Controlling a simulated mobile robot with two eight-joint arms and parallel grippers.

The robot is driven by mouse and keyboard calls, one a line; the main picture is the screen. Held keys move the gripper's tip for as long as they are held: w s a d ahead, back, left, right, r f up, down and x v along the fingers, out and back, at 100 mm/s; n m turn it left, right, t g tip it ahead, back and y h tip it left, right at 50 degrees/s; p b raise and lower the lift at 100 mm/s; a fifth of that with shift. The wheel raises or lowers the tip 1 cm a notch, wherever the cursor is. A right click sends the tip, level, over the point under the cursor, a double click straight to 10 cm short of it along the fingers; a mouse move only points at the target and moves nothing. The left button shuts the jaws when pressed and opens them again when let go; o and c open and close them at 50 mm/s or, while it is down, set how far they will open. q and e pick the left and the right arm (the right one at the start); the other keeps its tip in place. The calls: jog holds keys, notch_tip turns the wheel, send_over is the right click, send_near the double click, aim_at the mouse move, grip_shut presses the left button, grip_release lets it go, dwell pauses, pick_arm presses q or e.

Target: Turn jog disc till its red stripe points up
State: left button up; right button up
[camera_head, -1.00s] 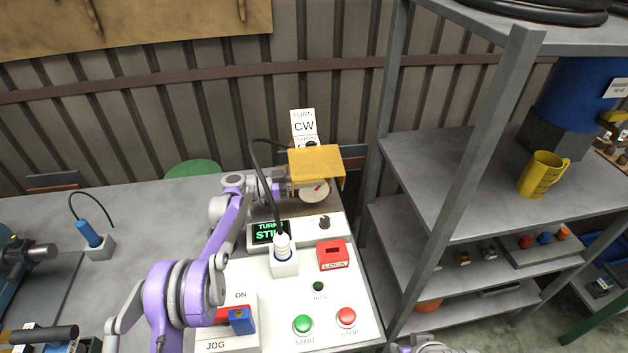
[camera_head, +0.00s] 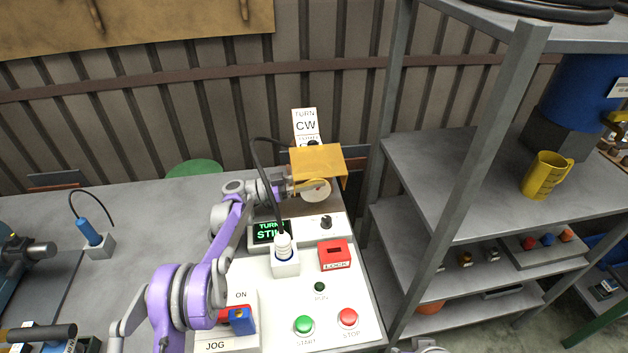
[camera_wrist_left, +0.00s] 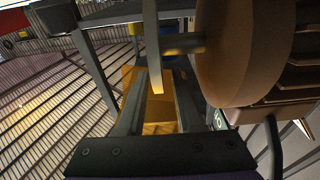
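The jog disc (camera_head: 316,193) is a pale round plate under the yellow guard (camera_head: 318,160) at the back of the control panel. I cannot make out its red stripe clearly now. My left gripper (camera_head: 287,188) is at the disc's left side, partly hidden by the arm and guard. In the left wrist view, the gripper fingers (camera_wrist_left: 161,85) stand apart.
A display (camera_head: 271,232) shows green text starting "TURN". A "TURN CW" sign (camera_head: 306,124) stands behind the guard. A white plug with a black cable (camera_head: 285,255), a red LOCK block (camera_head: 335,255) and START and STOP buttons are nearby. A grey shelf (camera_head: 450,190) stands right.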

pick_arm(q)
jog(key=b+v, duration=0.1)
jog(key=v, duration=0.9)
jog(key=shift+a, duration=0.4)
jog(key=shift+s, duration=0.1)
